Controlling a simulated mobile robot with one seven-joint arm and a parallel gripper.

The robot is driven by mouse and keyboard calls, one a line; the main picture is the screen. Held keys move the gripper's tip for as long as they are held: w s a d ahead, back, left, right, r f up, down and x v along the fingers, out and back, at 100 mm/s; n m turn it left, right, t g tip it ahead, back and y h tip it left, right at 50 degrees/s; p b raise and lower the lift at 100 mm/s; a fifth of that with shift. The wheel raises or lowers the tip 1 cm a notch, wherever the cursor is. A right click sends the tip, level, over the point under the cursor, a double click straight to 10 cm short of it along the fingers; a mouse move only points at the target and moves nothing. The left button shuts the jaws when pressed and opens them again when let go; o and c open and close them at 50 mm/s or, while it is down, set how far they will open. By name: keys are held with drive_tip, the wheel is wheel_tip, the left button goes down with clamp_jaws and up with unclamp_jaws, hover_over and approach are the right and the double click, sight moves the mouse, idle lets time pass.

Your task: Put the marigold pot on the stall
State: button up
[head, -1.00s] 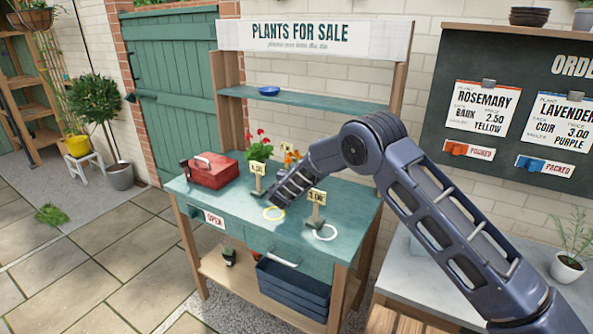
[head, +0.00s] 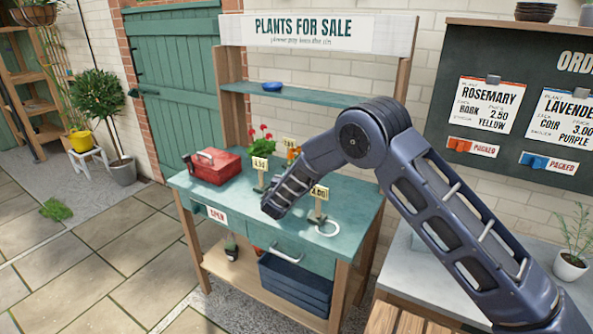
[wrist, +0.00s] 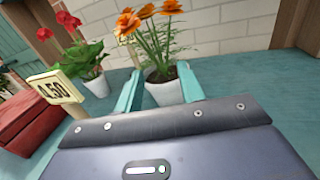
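The marigold pot (wrist: 163,92) is white with dark soil and orange flowers. In the wrist view it stands upright on the teal stall top, straight ahead of my gripper (wrist: 159,68). The teal fingers are spread wide, one to each side of the pot; the right one overlaps its edge. The pot's base is hidden behind my gripper. In the head view only the orange flowers (head: 292,153) show behind my arm, and the fingers are hidden. The stall (head: 350,194) is a teal table with a shelf and a "PLANTS FOR SALE" sign (head: 303,30).
A red-flowered pot (wrist: 97,84) and a price tag (wrist: 55,93) stand left of my gripper. Another price tag (head: 319,193) and a white ring (head: 327,230) are to its right. A red box (head: 213,166) sits at the stall's left. A blue crate (head: 295,285) is below.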

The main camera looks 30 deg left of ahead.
drive_tip(key=shift+v, duration=1.65)
